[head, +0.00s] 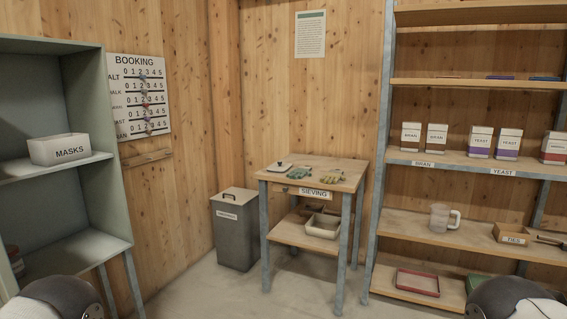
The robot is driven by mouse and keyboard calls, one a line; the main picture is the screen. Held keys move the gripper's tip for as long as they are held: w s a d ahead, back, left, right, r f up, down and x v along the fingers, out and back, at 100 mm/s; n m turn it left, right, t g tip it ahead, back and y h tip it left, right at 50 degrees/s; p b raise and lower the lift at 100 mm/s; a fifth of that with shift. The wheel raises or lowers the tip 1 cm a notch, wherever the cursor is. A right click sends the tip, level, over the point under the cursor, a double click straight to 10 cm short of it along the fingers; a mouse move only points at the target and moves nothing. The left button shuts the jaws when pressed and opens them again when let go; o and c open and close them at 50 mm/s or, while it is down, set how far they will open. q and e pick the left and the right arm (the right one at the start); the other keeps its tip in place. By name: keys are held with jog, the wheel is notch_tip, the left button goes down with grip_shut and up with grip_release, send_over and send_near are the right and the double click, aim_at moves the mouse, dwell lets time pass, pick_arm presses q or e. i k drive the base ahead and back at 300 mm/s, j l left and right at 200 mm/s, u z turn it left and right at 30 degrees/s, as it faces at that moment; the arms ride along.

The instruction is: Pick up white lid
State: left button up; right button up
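A white lid (280,167) with a small dark knob lies flat on the left part of the wooden top of the sieving table (337,164). It is left of a green glove-like item (300,172) and apart from it. Neither of my grippers shows in the head view. Only rounded dark and white parts of my own arms show at the bottom left and bottom right corners.
A grey bin (236,236) stands left of the table. Tan gloves (330,175) lie on the tabletop, and a tray (322,226) sits on its lower shelf. Shelving with cartons (480,142) and a jug (440,217) is at right. Floor before the table is clear.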

aim_at(280, 167)
jog(key=i+j+z, duration=0.25)
jog(key=i+j, duration=0.4)
jog(key=i, duration=0.3)
jog(key=i+j+z, duration=0.25)
jog(key=i+j, duration=0.6)
jog(key=i+j+z, duration=0.25)
jog(key=i+j, duration=0.65)
jog(key=j, duration=0.1)
